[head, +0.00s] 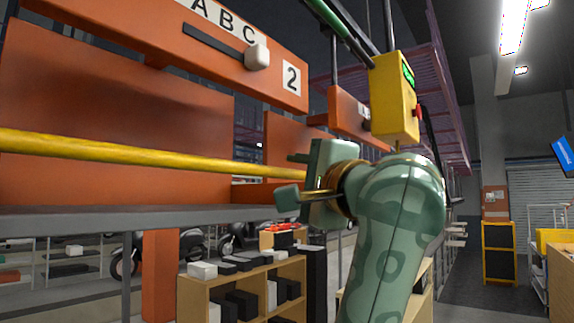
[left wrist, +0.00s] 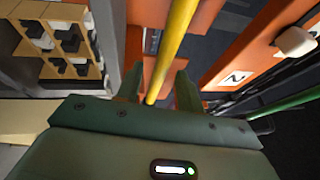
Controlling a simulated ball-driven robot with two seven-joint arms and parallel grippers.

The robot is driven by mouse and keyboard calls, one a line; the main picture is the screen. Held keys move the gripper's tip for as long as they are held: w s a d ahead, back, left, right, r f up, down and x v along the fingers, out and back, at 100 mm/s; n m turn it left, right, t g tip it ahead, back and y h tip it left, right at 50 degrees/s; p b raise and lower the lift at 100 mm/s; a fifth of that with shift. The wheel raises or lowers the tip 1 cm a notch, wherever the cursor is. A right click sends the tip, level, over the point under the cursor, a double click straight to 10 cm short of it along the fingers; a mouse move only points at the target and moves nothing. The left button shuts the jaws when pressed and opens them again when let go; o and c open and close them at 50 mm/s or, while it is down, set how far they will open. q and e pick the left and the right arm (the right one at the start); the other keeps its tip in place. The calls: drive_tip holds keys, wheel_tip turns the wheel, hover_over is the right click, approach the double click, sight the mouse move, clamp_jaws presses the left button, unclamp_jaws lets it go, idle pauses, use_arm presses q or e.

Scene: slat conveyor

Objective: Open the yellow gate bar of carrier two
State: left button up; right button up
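The yellow gate bar (head: 150,156) runs level across the front of the orange carrier two (head: 282,72), marked with a white "2" plate. My left gripper (head: 292,176) is at the bar's right part in the head view, one finger above the bar and one below. In the left wrist view the yellow bar (left wrist: 172,50) passes between the two open fingers of the left gripper (left wrist: 158,86), with a gap on each side. The gripper body hides the bar's right end in the head view. My right gripper is not in view.
A white knob (head: 257,56) sits in a slot under the letters A B C on the carrier. A yellow control box (head: 394,98) with a red button hangs close above my arm. A wooden shelf (head: 228,287) with boxes stands below, behind a grey rail (head: 80,216).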

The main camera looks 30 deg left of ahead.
sight(291, 176)
use_arm(q)
drive_tip(key=shift+x, duration=1.5)
drive_tip(key=shift+w, duration=0.1)
clamp_jaws()
